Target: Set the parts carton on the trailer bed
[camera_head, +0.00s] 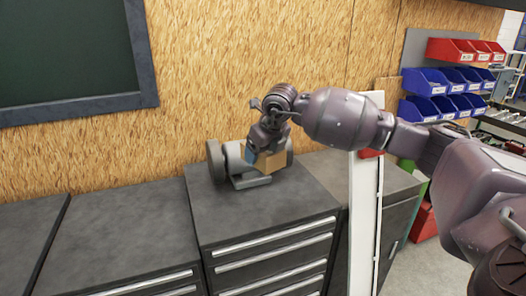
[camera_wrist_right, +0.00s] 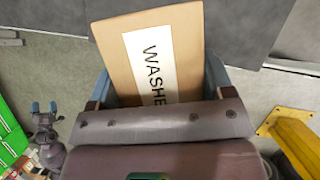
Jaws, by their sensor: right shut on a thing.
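The parts carton (camera_head: 268,163) is a small brown box, partly hidden behind my right gripper (camera_head: 262,148) in the head view. In the right wrist view the carton (camera_wrist_right: 185,45) has a white label reading "WASHE", the rest cut off. The blue fingers of my right gripper (camera_wrist_right: 157,88) are shut on its two sides. In the head view the carton overlaps a grey bench grinder; I cannot tell the gap between them. My left gripper (camera_wrist_right: 44,107) shows small in the right wrist view, its blue fingers apart and empty. I cannot make out the trailer bed in either view.
The grey bench grinder (camera_head: 217,160) stands on a dark drawer cabinet (camera_head: 300,190) by the wooden wall. A lower dark worktop (camera_head: 110,225) on the left is bare. Blue bins (camera_head: 425,82) hang at the right. A yellow post (camera_wrist_right: 298,140) rises beside bare floor.

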